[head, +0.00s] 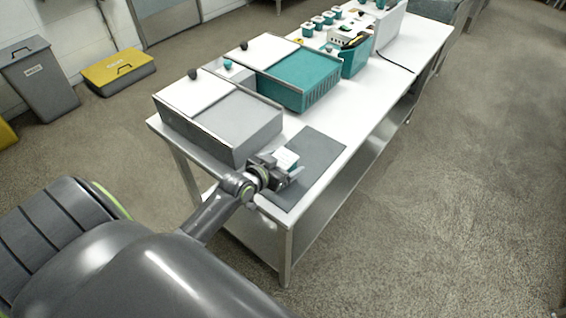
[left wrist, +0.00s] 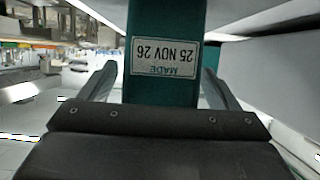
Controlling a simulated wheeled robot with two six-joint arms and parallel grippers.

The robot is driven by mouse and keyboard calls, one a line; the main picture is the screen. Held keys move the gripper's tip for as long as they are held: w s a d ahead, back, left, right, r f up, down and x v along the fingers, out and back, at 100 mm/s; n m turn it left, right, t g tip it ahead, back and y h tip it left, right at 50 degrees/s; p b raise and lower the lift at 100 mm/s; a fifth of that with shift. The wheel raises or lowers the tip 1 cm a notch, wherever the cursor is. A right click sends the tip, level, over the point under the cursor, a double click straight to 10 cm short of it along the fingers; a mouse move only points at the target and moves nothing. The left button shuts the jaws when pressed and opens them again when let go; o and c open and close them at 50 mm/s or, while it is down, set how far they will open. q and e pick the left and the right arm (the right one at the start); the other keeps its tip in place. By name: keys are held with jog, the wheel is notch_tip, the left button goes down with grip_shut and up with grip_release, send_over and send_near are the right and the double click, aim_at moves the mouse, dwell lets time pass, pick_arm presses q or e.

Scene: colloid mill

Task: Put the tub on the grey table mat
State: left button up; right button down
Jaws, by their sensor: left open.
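The tub (head: 287,157), teal with a white top, appears to stand on the grey table mat (head: 318,153); its base is partly hidden by my gripper in the head view. In the left wrist view, the tub's teal side (left wrist: 165,28) carries a white date label that reads upside down. My left gripper (head: 287,174) is open at the near side of the tub. Its two fingers (left wrist: 160,85) lie left and right of the tub; I cannot tell whether they touch it. My right gripper is not in view.
A grey lidded box (head: 225,118) stands close left of the mat, and a teal box (head: 300,75) stands behind it. A teal caddy (head: 355,62) and several small tubs are farther back. The white bench (head: 360,108) is bare along its right edge.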

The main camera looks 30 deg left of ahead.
pick_arm(q)
jog(key=shift+r, duration=0.1)
jog(key=shift+r, duration=0.1)
jog(key=v, duration=1.2)
